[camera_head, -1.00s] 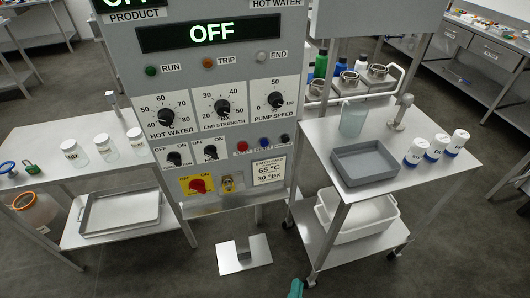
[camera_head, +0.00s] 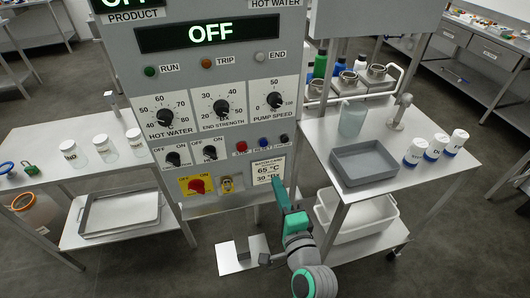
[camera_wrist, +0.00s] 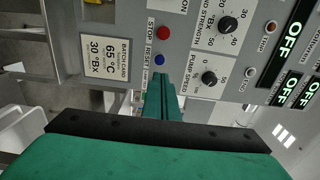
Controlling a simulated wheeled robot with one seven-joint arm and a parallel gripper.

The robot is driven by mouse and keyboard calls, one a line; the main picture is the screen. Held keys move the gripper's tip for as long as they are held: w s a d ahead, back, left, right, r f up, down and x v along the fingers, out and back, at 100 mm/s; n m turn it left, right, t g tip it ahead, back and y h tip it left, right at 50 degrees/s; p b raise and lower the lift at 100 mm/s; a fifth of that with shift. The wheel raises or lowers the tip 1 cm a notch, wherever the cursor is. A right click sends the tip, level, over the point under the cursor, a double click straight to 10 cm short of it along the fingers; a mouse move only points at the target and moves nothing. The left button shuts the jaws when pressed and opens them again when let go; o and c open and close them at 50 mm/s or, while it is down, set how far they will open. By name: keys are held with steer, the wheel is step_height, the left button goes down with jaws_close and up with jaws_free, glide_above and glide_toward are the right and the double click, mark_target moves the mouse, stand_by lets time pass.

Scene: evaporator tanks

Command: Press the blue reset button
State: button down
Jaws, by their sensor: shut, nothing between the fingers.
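The blue reset button (camera_head: 263,142) is a small round button on the grey control panel (camera_head: 215,85), right of the red stop button (camera_head: 242,146). In the wrist view the blue button (camera_wrist: 159,60) shows just beyond the fingertips, with the red button (camera_wrist: 162,32) above it. My gripper (camera_head: 277,181) has green fingers, is shut and empty, and its tips are in front of the batch card, below the buttons. In the wrist view my gripper (camera_wrist: 160,78) points toward the panel, slightly below the blue button. I see no contact with the button.
A batch card (camera_head: 268,171) sits below the buttons, with a red knob (camera_head: 197,185) on a yellow plate to the left. A steel cart (camera_head: 385,175) with a grey tray (camera_head: 365,163) and jars stands close on the right. Another table (camera_head: 60,165) stands left.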

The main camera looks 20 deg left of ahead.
mark_target(262, 145)
stand_by(0.3)
steer(key=x, duration=1.4)
